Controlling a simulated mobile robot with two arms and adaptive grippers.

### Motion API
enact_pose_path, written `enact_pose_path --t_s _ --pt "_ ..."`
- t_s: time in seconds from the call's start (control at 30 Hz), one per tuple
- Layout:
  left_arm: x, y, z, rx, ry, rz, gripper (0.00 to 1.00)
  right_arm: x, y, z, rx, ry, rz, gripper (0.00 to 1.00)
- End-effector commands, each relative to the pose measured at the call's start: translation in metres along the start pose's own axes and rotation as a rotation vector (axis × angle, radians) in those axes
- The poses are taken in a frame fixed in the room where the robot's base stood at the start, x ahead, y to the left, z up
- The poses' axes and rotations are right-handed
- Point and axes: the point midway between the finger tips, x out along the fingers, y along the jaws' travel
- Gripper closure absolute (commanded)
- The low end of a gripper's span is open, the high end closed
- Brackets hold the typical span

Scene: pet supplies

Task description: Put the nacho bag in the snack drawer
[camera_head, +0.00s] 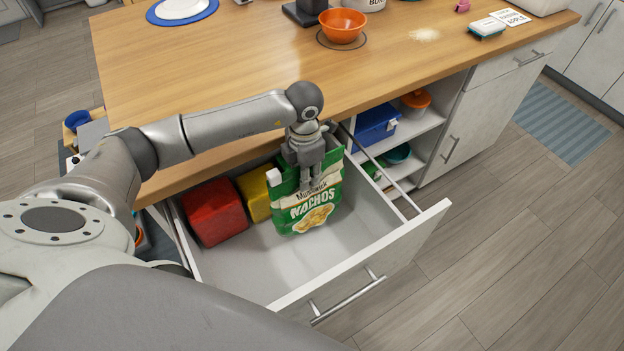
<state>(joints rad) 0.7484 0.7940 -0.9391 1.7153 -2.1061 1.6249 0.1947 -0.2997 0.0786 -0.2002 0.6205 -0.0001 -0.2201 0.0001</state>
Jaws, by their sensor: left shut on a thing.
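The green nacho bag (312,211) is upright within the open snack drawer (383,259). My left gripper (309,184) points down and is shut on the top part of the bag. Whether the bag touches the drawer floor I cannot tell. Inside the drawer, a red package (214,211) and a yellow package (254,195) stand to the left of the bag. My right gripper is not in view.
The wooden counter (220,80) lies behind the drawer, with an orange bowl (343,25) on it. Shelves to the right hold a blue bin (375,128). The front and right of the drawer floor are bare.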

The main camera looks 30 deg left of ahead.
Motion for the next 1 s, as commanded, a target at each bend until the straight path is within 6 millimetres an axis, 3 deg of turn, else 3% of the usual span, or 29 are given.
enact_pose_path --t_s 0.2,0.37,0.6,0.97,1.0 --pt "0.018 0.004 0.016 0.001 -0.001 0.000 1.00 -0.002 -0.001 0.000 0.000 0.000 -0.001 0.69" --pt "0.025 0.006 0.021 0.000 -0.001 0.000 1.00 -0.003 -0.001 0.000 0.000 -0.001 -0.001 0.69" --pt "0.055 0.006 0.022 0.000 0.000 0.000 1.00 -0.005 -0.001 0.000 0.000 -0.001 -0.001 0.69" --pt "0.060 0.007 0.022 0.001 -0.002 0.001 1.00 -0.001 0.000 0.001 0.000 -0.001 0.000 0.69" --pt "0.060 0.006 0.022 0.001 -0.001 0.001 0.75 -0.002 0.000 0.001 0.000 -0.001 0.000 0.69"
